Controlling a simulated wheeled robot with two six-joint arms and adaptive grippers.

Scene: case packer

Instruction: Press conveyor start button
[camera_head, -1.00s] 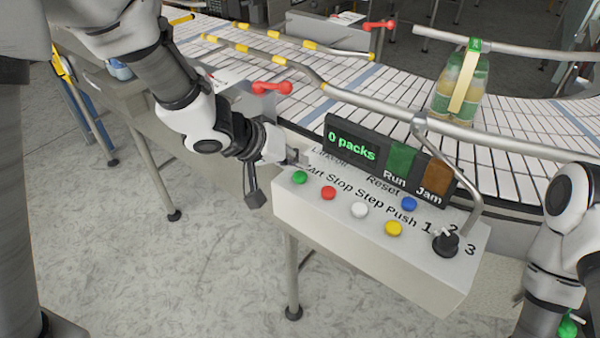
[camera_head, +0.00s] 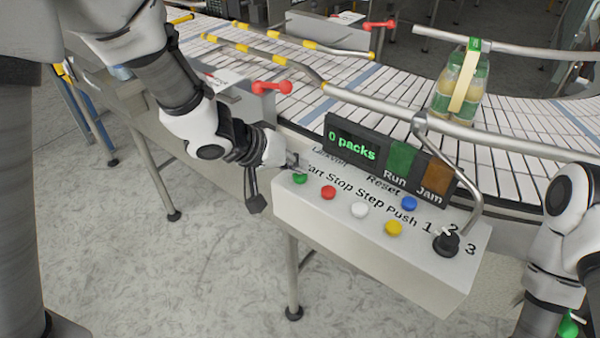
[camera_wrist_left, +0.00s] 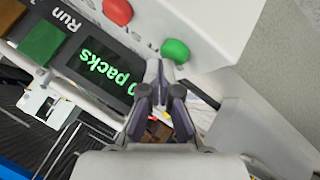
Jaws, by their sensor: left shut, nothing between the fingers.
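The green start button (camera_head: 299,178) is at the left end of the white control box (camera_head: 375,263). The word by it is partly covered and reads "art". My left gripper (camera_head: 298,163) is shut and empty, with its tips just behind the green button. In the left wrist view the shut fingertips (camera_wrist_left: 158,64) are close to the green button (camera_wrist_left: 175,51). I cannot tell whether they touch it. My right gripper is not visible; only part of that arm shows at the right edge.
Red (camera_head: 328,192), white (camera_head: 360,210), yellow (camera_head: 393,228) and blue (camera_head: 409,203) buttons and a black selector knob (camera_head: 446,243) share the box. The display (camera_head: 352,147) reads "0 packs". A bottle pack (camera_head: 460,85) stands on the conveyor (camera_head: 515,172) behind a rail.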

